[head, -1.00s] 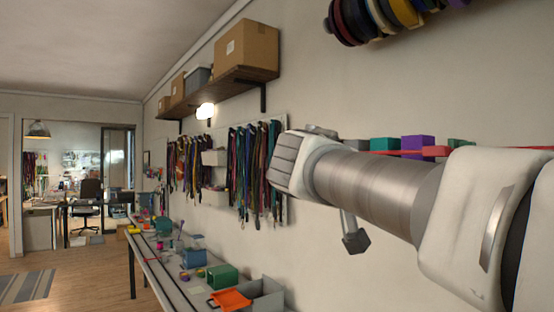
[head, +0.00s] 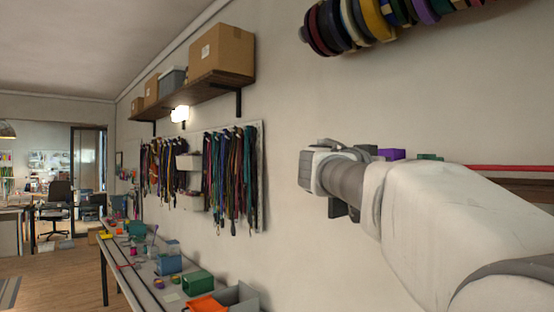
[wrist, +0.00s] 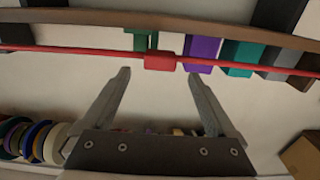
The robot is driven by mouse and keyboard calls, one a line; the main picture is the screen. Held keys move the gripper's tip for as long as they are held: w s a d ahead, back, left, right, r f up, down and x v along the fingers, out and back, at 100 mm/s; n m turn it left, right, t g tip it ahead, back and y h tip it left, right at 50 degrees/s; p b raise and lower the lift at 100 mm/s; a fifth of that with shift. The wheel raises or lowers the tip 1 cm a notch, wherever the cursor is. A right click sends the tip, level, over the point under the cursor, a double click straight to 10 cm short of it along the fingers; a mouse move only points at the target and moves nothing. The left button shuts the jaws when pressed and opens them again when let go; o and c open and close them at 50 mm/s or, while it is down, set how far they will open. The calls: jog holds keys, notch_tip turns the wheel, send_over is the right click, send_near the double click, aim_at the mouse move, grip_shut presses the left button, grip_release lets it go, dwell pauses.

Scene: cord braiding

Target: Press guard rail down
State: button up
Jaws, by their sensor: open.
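The guard rail (wrist: 85,53) is a thin red bar running across the front of a wall shelf, with a thicker red block (wrist: 159,61) near its middle. In the head view the rail (head: 512,168) shows at the right, partly hidden behind my arm. My gripper (wrist: 160,75) is open and empty. In the wrist view its two fingertips lie just below the red block, one to each side of it. I cannot tell whether they touch the rail. In the head view my wrist hides most of the gripper.
Green, purple (wrist: 202,52), teal (wrist: 243,57) and grey blocks stand on the brown shelf (wrist: 195,25) by the rail. Cord spools (head: 370,18) are mounted on the wall above. Hanging cords (head: 228,178) and a long bench (head: 150,272) are to the left.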

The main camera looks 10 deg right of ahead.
jog(key=p+x, duration=0.1)
jog(key=x, duration=0.4)
grip_shut()
dwell(0.5)
